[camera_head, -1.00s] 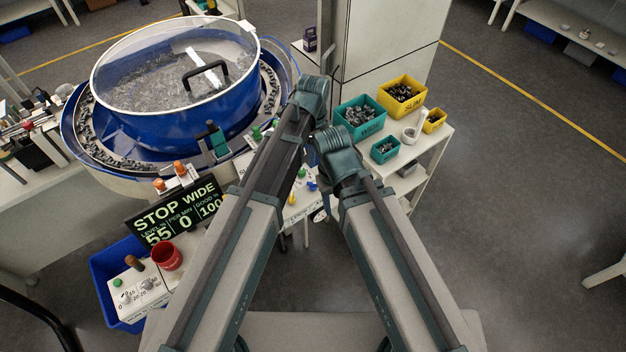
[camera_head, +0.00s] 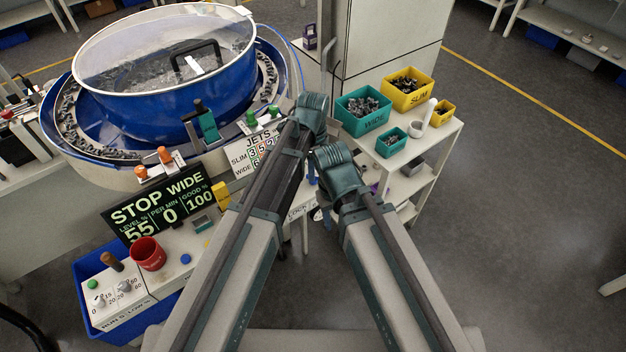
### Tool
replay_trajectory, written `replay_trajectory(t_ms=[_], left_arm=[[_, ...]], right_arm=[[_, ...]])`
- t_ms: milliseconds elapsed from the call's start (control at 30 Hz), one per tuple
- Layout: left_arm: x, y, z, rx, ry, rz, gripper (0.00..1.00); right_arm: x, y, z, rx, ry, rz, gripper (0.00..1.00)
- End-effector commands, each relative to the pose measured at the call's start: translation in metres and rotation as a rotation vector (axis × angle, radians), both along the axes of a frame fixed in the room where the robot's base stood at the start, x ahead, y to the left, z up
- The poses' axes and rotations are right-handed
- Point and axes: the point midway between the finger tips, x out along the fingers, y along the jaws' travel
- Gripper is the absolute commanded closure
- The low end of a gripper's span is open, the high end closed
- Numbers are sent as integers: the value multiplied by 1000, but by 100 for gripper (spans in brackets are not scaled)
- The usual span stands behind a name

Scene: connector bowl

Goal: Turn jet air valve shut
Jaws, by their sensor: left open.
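The white JETS panel (camera_head: 262,148), with SLIM and WIDE rows of numbers, stands at the front right of the blue bowl feeder (camera_head: 190,105). Green knobs (camera_head: 251,118) sit above it. A small blue part (camera_head: 311,171) shows between my arms. I cannot tell which part is the jet air valve or how it is turned. My left arm crosses the panel's right side and the table; its elbow is right of the panel. My left gripper is open but mostly hidden by the arm, and its fingertips cannot be made out. My right gripper is out of sight behind my right arm.
A STOP WIDE display (camera_head: 158,207), a red cup (camera_head: 148,253) and a switch box (camera_head: 118,292) stand at left. Orange knobs (camera_head: 165,154) sit on the feeder's front. Teal (camera_head: 363,121) and yellow bins (camera_head: 407,99) stand on the right shelf. The floor at right is clear.

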Motion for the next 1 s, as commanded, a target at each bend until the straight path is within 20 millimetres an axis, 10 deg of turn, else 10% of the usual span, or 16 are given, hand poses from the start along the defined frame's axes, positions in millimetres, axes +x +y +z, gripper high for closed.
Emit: replay_trajectory(t_ms=[467,733,1000], left_arm=[[0,0,-20,0,0,0,57],[0,0,-20,0,0,0,100],[0,0,-20,0,0,0,100]], right_arm=[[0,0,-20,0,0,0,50],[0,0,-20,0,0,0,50],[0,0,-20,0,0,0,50]])
